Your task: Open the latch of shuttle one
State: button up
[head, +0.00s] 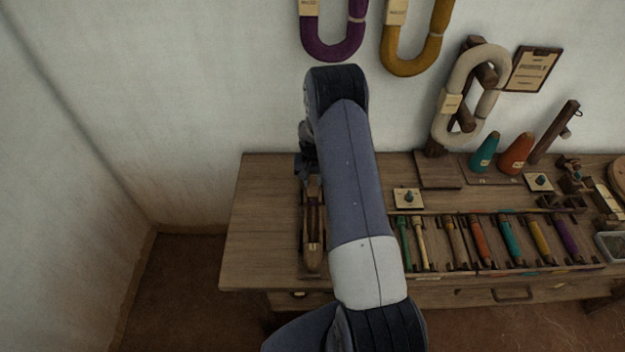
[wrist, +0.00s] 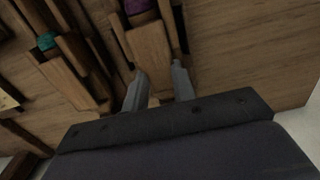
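In the wrist view, a wooden shuttle (wrist: 149,46) with purple thread (wrist: 138,6) points toward my gripper (wrist: 160,71). The two grey fingers stand apart, one on each side of its near end. I cannot tell whether they touch it. A second wooden shuttle (wrist: 68,80) with teal thread (wrist: 46,41) lies to its left. No label shows which is shuttle one, and I cannot make out a latch. In the head view, a wooden shuttle (head: 313,228) lies at the bench's left end, partly hidden by my arm. My fingers are not clear there.
The wooden bench (head: 258,205) runs along the wall, bare at its left end. Right of my arm, a rack holds several coloured bobbins (head: 480,240). Behind are teal (head: 484,152) and orange (head: 517,153) cones. Purple (head: 333,45) and mustard (head: 410,60) yarn hanks hang above.

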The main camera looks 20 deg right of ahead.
grip_shut()
jog(key=shift+f+n+b, duration=0.1)
jog(key=shift+n+b, duration=0.3)
jog(key=shift+b, duration=0.15)
jog(key=shift+f+n+b, duration=0.1)
jog(key=shift+n+b, duration=0.9)
jog(key=shift+b, duration=0.15)
jog(key=n+b, duration=0.4)
jog(key=n, duration=0.1)
jog(key=n+b, duration=0.2)
jog(key=n, duration=0.3)
jog(key=shift+n, duration=0.4)
jog(key=n+b, duration=0.1)
jog(key=n, duration=0.3)
jog(key=shift+r, duration=0.2)
jog(key=shift+n, duration=0.3)
